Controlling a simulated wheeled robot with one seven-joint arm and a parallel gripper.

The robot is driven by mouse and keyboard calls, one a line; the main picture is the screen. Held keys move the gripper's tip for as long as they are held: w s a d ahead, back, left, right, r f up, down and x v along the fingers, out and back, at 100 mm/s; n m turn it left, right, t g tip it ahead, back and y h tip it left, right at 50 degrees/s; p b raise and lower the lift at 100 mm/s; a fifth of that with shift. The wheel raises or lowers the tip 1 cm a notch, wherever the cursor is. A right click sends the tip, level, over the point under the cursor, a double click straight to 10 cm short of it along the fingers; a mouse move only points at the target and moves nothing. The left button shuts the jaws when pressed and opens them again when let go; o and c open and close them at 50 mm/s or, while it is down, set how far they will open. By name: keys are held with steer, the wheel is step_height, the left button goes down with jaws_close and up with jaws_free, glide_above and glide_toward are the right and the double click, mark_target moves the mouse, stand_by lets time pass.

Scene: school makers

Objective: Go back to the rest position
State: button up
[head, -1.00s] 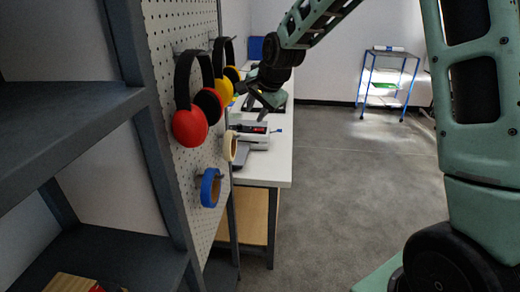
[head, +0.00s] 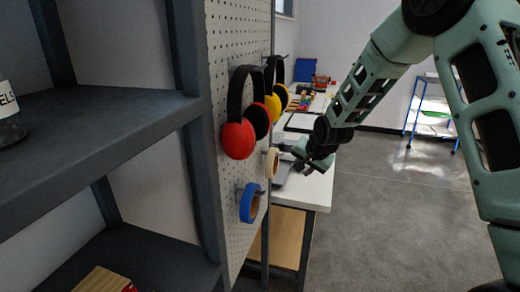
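My green arm comes in from the upper right and reaches down to the left. My gripper (head: 296,158) is at its lower end, in front of the white workbench (head: 318,190) and close to the right side of the pegboard. The gripper is small and dark here, partly hidden by my wrist. I cannot tell whether its fingers are open or shut. No held object shows clearly.
The pegboard (head: 228,180) holds red earmuffs (head: 238,138), yellow earmuffs (head: 276,98), a blue tape roll (head: 249,203) and a cream tape roll (head: 272,163). A dark shelf (head: 95,125) stands at left. A blue-framed cart (head: 433,110) stands behind. Grey floor at right is clear.

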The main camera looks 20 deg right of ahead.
steer(key=s+a+r+n+g, duration=0.1)
steer(key=s+r+n, duration=0.15)
steer(key=s, duration=0.65)
steer(key=s+a+r+n+g, duration=0.15)
steer(key=s+n, duration=0.25)
steer(key=s, duration=0.5)
steer(key=s+r+n+g, duration=0.2)
steer(key=s+n, duration=0.1)
steer(key=s, duration=0.6)
steer(key=s+a+n+g+b, duration=0.1)
steer(key=s+a+n, duration=0.2)
steer(key=s+a, duration=0.3)
steer(key=s+a+f+n+g+b, duration=0.1)
steer(key=s+a+n, duration=0.3)
steer(key=a, duration=0.8)
steer(key=s+b, duration=0.1)
steer(key=s, duration=0.1)
steer(key=shift+s+a+f, duration=0.2)
steer(key=shift+s+a, duration=0.05)
steer(key=shift+s, duration=0.05)
steer(key=shift+n, duration=0.25)
